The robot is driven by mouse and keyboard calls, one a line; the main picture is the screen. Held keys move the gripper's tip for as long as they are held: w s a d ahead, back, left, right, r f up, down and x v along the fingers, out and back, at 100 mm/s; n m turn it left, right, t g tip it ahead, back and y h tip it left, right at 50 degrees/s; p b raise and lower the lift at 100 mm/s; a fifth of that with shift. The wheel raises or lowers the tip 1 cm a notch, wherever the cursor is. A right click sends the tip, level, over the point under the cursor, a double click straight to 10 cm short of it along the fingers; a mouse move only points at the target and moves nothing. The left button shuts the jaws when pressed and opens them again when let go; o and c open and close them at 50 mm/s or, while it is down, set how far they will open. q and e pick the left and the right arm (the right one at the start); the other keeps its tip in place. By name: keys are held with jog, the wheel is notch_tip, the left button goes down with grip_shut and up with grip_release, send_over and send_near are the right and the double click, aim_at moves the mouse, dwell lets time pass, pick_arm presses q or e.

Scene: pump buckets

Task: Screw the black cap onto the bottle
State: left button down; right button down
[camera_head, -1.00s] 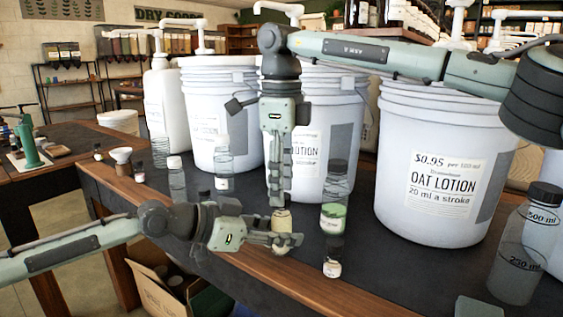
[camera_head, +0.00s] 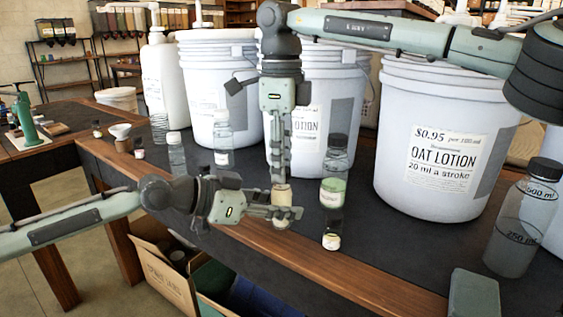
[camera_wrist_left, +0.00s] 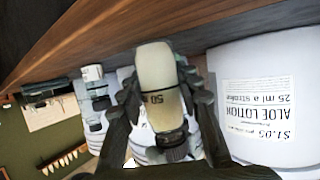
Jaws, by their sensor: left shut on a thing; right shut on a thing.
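A small clear bottle with pale yellow contents (camera_head: 281,194) stands upright near the table's front edge. My left gripper (camera_head: 287,214) is shut around its body from the left. In the left wrist view the bottle (camera_wrist_left: 156,78) appears upside down, with a "50" mark, between my left fingers (camera_wrist_left: 160,103). My right gripper (camera_head: 281,178) points straight down over the bottle's top and is shut there. In the left wrist view a black cap (camera_wrist_left: 172,139) shows at the bottle's neck, against my right fingertips. The fingers largely hide the cap in the head view; how far it is threaded cannot be told.
A green-filled bottle (camera_head: 334,188) and a small dark-capped bottle (camera_head: 332,232) stand close on the right. Large lotion buckets (camera_head: 432,165) line the back. A big clear bottle (camera_head: 518,225) and a grey block (camera_head: 474,295) are at the right. The front edge is close.

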jog(key=c, duration=1.1)
grip_release()
jog(key=shift+r, duration=0.1)
notch_tip(320, 180, up, 12)
jog(key=shift+f, duration=0.1)
pick_arm(q)
jog(key=c, duration=1)
grip_release()
jog(key=v, duration=1.2)
jog(key=shift+r, duration=0.1)
